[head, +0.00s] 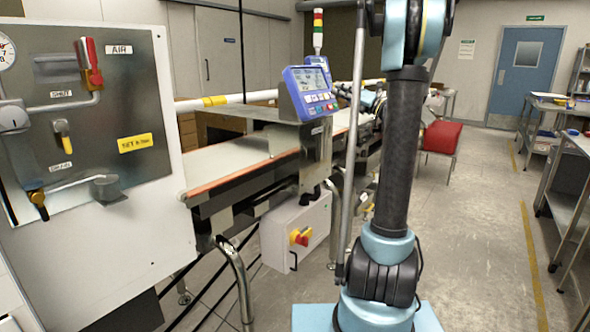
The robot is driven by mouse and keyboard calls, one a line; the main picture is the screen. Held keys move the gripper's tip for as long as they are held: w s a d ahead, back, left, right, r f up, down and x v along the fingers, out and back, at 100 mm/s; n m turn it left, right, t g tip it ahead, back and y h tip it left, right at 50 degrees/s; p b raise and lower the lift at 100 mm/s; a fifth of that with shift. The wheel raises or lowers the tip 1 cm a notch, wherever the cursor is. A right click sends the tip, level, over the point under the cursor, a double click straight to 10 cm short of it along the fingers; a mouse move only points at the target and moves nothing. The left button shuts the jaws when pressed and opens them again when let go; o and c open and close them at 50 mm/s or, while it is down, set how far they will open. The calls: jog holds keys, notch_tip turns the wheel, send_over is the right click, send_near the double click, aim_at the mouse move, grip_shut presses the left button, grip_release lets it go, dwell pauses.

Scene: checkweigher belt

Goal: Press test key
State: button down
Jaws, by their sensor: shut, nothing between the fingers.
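The blue control panel (309,91) stands on a bracket above the conveyor, left of my arm. It has a lit screen (309,79) and a keypad (319,103) with several small coloured keys below it. The key labels are too small to read, so I cannot tell which one is the test key. My arm rises on the right of the panel and leaves the picture at the top.
The conveyor belt (235,158) runs behind the panel. A grey box with a red-and-yellow switch (300,237) hangs below. The air panel (85,110) fills the left. Floor (480,240) on the right is clear.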

jog(key=shift+s+d+r, duration=0.55)
jog(key=shift+s+d, duration=0.15)
jog(key=shift+d, duration=0.2)
jog(key=shift+s+d+r, duration=0.55)
jog(key=shift+s+d, duration=0.1)
jog(key=shift+d, duration=0.25)
jog(key=s+d+r, duration=0.2)
jog(key=d, duration=0.1)
jog(key=s+d, duration=0.1)
jog(key=shift+d+r, duration=0.15)
jog(key=shift+r, duration=0.25)
